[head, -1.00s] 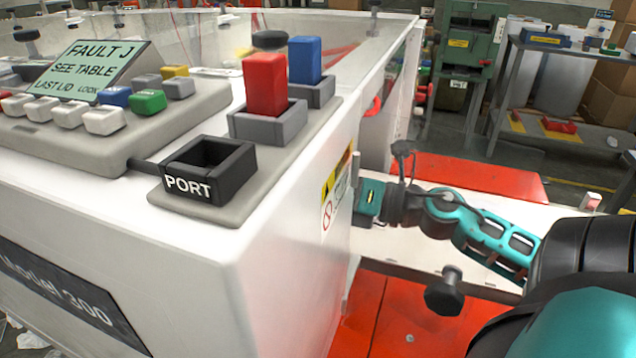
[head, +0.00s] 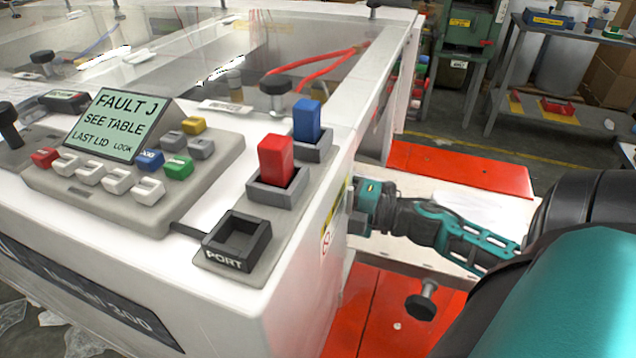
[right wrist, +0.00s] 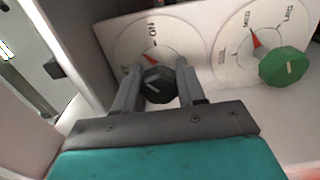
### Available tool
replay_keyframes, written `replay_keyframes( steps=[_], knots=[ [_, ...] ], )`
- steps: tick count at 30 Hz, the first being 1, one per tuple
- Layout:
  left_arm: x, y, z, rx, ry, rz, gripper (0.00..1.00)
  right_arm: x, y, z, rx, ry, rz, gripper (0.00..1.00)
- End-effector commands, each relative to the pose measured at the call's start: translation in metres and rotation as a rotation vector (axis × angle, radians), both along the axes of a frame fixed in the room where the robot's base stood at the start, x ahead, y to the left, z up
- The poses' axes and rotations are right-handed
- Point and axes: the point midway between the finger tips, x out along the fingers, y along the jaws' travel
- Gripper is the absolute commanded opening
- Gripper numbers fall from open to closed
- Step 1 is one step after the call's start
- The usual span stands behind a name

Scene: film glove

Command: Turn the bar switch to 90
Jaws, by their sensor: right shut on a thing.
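In the right wrist view, a black knob (right wrist: 158,84) sits between the fingers of my right gripper (right wrist: 156,88), which is shut on it. Behind it is a round white dial (right wrist: 130,45) with a small red pointer and a printed word that looks like "ON". No "90" mark is readable. In the head view my right gripper (head: 356,212) is against the right side wall of the white machine (head: 300,285); the knob is hidden there. My left gripper is not in view.
Right of the held knob, a green knob (right wrist: 283,66) stands on a second dial marked MED and LRG. On the machine top are a keypad with a screen (head: 118,125), red (head: 276,158) and blue (head: 306,120) blocks in sockets, and an empty PORT socket (head: 237,240).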

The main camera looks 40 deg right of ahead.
Motion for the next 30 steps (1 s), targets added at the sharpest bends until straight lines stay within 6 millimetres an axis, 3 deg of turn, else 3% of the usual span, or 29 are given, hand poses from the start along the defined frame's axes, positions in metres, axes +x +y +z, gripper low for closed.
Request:
replay_keyframes(
  steps=[15, 30],
  knots=[
    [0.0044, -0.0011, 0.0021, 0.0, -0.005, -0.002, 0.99, 0.0, -0.0002, -0.0007, 0.408, 0.213, 0.0, 0.09],
    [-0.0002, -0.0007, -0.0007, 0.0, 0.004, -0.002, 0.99, -0.0001, -0.0002, -0.001, 0.597, 0.311, -0.001, 0.09]
  ],
)
